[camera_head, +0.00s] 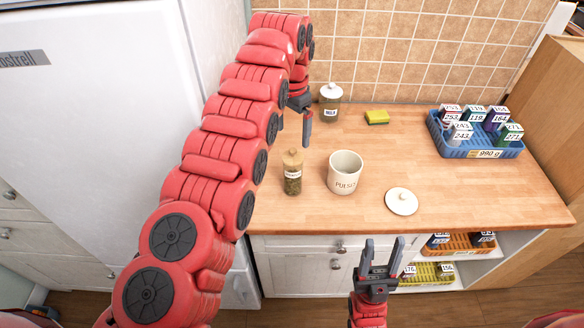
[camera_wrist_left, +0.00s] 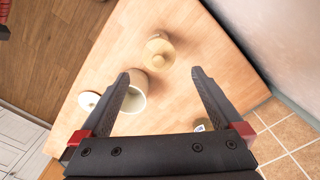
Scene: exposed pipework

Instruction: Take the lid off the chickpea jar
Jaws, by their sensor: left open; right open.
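A glass jar (camera_head: 292,182) with greenish contents stands upright on the wooden counter, its tan knobbed lid (camera_head: 293,157) on. Its label is too small to read. The lid also shows in the left wrist view (camera_wrist_left: 158,52). A second glass jar (camera_head: 331,106) with a white lid stands farther back; I cannot surely tell which jar holds chickpeas. My left gripper (camera_head: 294,132) is open and empty above the counter, behind the front jar and apart from it. In the wrist view the tan lid lies beyond its fingertips. My right gripper (camera_head: 378,248) is open and empty before the counter's front edge.
An open cream pot (camera_head: 345,180) marked PULSES stands right of the front jar. A loose white lid (camera_head: 402,201) lies near the front edge. A yellow-green sponge (camera_head: 377,117) and a blue crate (camera_head: 480,150) of labelled containers are farther right.

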